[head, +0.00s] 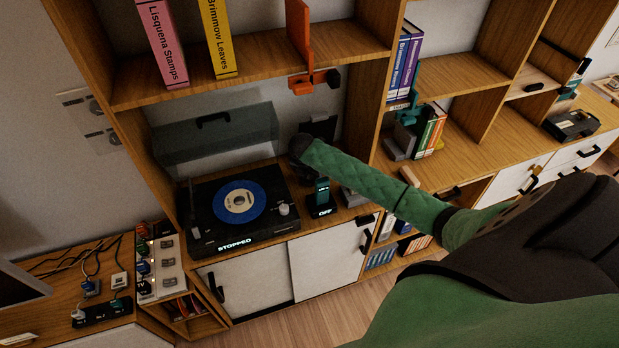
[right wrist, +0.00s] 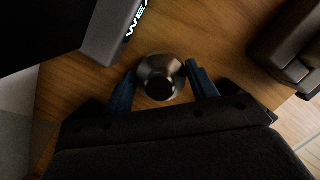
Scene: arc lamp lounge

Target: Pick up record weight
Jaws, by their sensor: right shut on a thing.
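The record weight (right wrist: 160,82) is a small round metallic piece with a dark centre. In the right wrist view it sits between the two blue fingers of my right gripper (right wrist: 160,72), which is shut on it. Wood shows around it; I cannot tell whether the weight touches this surface. In the head view my right arm reaches in from the right to the shelf beside the turntable (head: 205,232); its fingers and the weight are hidden there. My left gripper is in neither view.
The turntable holds a blue record (head: 262,203) and reads STOPPED. A small dark device (head: 322,197) reading OFF stands to its right. A clear dust cover (head: 218,142) stands behind. An orange bracket (head: 315,80) hangs above my arm's end. A grey-edged dark box (right wrist: 113,30) lies close by.

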